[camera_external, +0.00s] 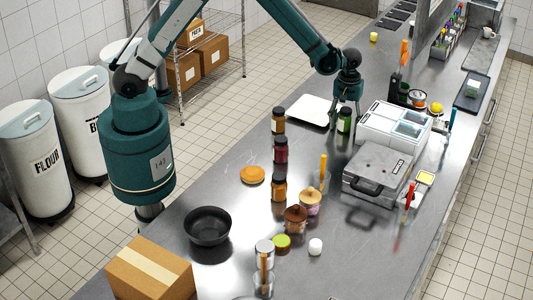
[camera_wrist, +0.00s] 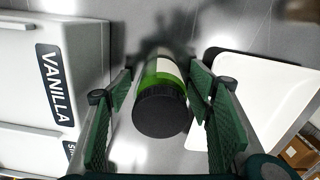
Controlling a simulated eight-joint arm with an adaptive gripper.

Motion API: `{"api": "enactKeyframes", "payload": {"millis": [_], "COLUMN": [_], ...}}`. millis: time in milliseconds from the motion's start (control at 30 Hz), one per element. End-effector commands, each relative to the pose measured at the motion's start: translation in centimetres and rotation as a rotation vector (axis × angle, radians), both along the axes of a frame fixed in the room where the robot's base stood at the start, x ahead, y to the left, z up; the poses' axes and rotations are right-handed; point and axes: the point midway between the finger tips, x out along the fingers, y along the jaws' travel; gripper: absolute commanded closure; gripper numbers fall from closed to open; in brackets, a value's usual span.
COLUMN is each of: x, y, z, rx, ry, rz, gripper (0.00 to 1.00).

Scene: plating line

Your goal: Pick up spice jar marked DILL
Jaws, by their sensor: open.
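A green jar with a black lid (camera_external: 344,121) stands on the steel counter, between the white board and the white bins. In the wrist view the same jar (camera_wrist: 163,100) shows lid-first between my fingers. A pale label is partly visible, but I cannot read any DILL marking. My gripper (camera_external: 346,110) is directly above and around the top of the jar, pointing down. In the wrist view my gripper (camera_wrist: 160,92) is open, with a finger on each side of the jar and no clear grip on it.
A white board (camera_external: 311,111) lies left of the jar. A bin unit (camera_external: 393,125), with a VANILLA label (camera_wrist: 54,84) in the wrist view, stands close on the other side. Brown (camera_external: 278,121), dark red (camera_external: 281,150) and orange (camera_external: 279,187) jars stand nearer the camera.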

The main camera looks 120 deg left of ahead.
Motion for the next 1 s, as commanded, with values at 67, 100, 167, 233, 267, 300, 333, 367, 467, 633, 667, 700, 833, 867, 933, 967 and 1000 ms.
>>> {"api": "enactKeyframes", "payload": {"millis": [67,100,167,233,267,300,333,367,467,633,667,700,833,867,933,967,1000], "x": [0.0,0.0,0.0,0.0,0.0,-0.01,0.0,0.0,0.0,0.0,0.0,0.0,0.0,0.0,0.0,0.0,0.0], "y": [0.0,0.0,0.0,0.0,0.0,0.0,0.0,0.0,0.0,-0.01,-0.01,-0.01,0.0,0.0,0.0,0.0,0.0], "z": [0.0,0.01,0.01,0.01,0.01,0.01,0.01,0.01,0.02,0.02,0.03,0.03,0.03,0.04,0.1,0.16,0.26], "rx": [0.0,0.0,0.0,0.0,0.0,0.0,0.0,0.0,0.0,0.0,0.0,0.0,0.0,0.0,0.0,0.0,0.0], "ry": [0.0,0.0,0.0,0.0,0.0,0.0,0.0,0.0,0.0,0.0,0.0,0.0,0.0,0.0,0.0,0.0,0.0], "rz": [0.0,0.0,0.0,0.0,0.0,0.0,0.0,0.0,0.0,0.0,0.0,0.0,0.0,0.0,0.0,0.0,0.0], "gripper": [0.48,0.48,0.48,0.48,0.48,0.48,0.48,0.48,0.61,0.81,0.81,0.81,0.81,0.81,0.81,0.81,0.81]}}
